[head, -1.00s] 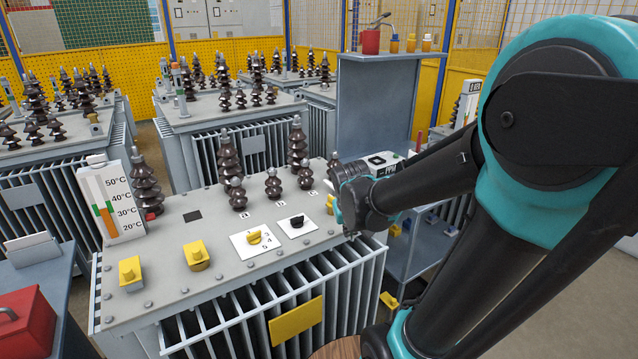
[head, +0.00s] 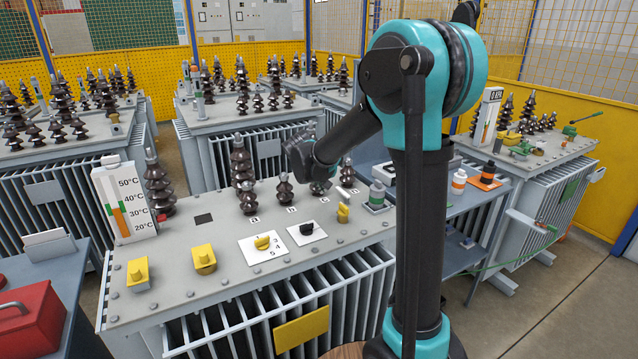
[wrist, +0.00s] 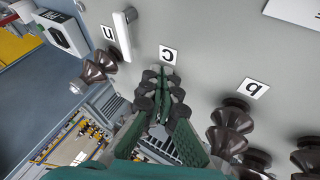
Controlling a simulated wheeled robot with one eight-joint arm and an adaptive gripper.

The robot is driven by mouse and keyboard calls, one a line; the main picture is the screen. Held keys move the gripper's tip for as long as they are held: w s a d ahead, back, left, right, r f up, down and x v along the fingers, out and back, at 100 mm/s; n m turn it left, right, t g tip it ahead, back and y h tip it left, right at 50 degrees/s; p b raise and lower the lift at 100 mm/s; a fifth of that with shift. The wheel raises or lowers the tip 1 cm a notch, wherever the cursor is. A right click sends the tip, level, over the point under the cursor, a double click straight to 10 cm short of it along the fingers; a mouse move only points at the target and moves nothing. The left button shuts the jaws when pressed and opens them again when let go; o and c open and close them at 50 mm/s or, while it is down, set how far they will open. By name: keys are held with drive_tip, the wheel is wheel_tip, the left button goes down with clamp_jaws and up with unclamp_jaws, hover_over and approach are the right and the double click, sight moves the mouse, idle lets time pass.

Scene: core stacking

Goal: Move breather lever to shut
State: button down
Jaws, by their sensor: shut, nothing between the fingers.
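No part is labelled breather lever, so I cannot tell surely which it is. A pale upright handle between the "c" and "n" labels in the wrist view (wrist: 123,38) may be the same part. My gripper (wrist: 163,82) is shut and empty above the top, beside the "c" label and apart from the handle. In the head view my wrist hides most of it, behind the lever among the bushings.
Dark bushings (head: 284,190) surround my gripper closely. A yellow knob (head: 263,242) and black knob (head: 307,229) sit on white plates in front. A blue bench (head: 470,203) with small bottles stands to the right. Another transformer with levers (head: 520,217) stands at far right.

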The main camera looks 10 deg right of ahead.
sight(343, 195)
drive_tip(key=x, duration=0.3)
drive_tip(key=shift+w+f, duration=0.1)
drive_tip(key=shift+f, duration=0.1)
drive_tip(key=d, duration=0.1)
drive_tip(key=w+d, duration=0.1)
drive_tip(key=shift+d, duration=0.25)
drive_tip(key=shift+w+d, duration=0.3)
drive_tip(key=shift+d, duration=0.35)
